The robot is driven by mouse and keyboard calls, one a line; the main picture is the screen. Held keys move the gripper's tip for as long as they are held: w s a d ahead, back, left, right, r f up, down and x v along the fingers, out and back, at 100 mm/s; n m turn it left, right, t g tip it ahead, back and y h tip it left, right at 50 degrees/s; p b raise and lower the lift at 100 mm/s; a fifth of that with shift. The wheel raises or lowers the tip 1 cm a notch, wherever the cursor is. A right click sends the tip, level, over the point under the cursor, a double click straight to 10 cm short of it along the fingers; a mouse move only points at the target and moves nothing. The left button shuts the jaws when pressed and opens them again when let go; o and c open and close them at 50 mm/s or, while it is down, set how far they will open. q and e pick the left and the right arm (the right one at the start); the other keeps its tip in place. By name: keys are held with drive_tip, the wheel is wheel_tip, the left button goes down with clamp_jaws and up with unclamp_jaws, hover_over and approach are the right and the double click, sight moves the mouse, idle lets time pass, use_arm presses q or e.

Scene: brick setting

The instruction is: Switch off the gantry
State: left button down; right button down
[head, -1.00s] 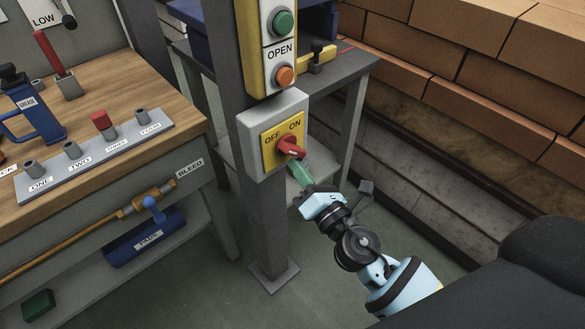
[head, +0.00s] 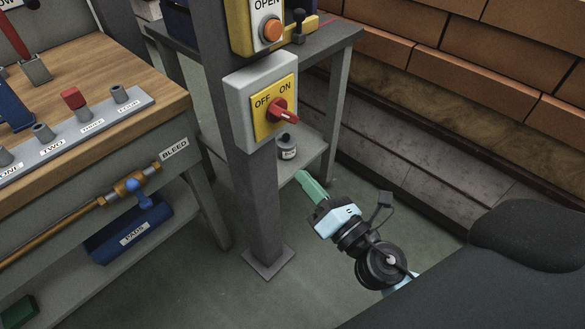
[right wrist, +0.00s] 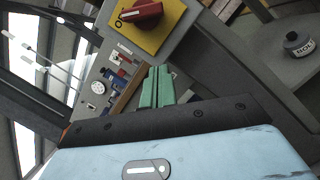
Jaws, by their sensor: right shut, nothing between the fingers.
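The gantry switch is a red rotary knob (head: 281,112) on a yellow plate (head: 262,128) marked OFF and ON, in a grey box (head: 237,98) on the post. The knob's handle points right and slightly down in the head view, below the word ON, not toward OFF. The knob (right wrist: 137,14) and its plate also show at the top of the right wrist view. My right gripper (head: 303,178) is shut and empty, below and right of the switch box, apart from the knob. Its green fingers (right wrist: 157,76) lie together in the right wrist view. My left gripper is not in view.
An orange button (head: 272,30) sits on a yellow panel above the switch. The grey post (head: 258,200) stands between the workbench (head: 150,95) and a shelved stand.

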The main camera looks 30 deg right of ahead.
drive_tip(key=shift+b+v, duration=0.3)
drive_tip(key=shift+v, duration=0.75)
